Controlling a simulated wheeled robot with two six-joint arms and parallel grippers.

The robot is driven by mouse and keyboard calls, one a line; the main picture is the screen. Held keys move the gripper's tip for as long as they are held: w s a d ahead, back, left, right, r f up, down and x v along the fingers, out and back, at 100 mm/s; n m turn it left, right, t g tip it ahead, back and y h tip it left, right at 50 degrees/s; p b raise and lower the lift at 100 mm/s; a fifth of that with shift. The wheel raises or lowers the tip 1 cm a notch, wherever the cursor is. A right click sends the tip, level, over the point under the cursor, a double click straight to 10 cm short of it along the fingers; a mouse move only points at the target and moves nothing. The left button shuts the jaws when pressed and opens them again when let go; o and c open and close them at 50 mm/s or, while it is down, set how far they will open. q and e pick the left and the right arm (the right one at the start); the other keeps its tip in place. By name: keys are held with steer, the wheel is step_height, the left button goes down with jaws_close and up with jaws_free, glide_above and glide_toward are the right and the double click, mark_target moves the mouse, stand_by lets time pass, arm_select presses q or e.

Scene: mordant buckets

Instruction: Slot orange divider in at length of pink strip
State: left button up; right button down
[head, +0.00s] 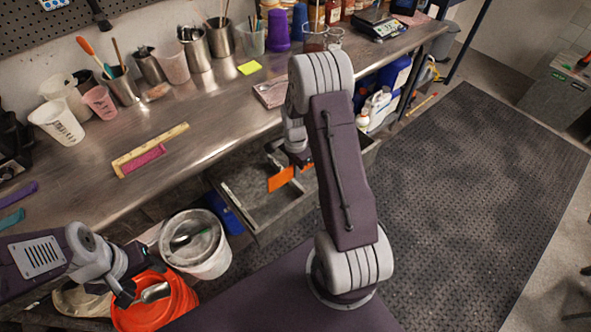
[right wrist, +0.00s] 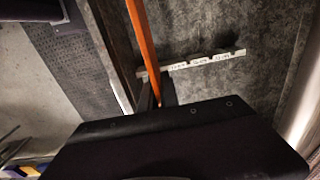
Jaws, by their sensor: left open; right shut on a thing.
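The orange divider (head: 281,179) is in my right gripper (head: 299,166), which is shut on it above the open drawer (head: 262,233). In the right wrist view the orange divider (right wrist: 142,45) shows edge-on as a thin upright strip. A white marked scale (right wrist: 205,62) lies in the drawer beside it. I cannot tell whether the divider touches the drawer floor. The pink strip (head: 143,160) lies on the metal bench against a yellow ruler (head: 150,149). My left gripper (head: 124,299) is open and empty by the orange bucket (head: 178,312).
A white bucket (head: 208,268) stands left of the drawer, and a blue container (head: 226,213) is between them. A metal scoop (head: 155,292) rests at the orange bucket. Cups and pots line the back of the bench (head: 210,135). My right arm hides part of the drawer's right side.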

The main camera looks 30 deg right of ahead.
steer(key=shift+r+p, duration=1.95)
steer(key=shift+r, duration=0.4)
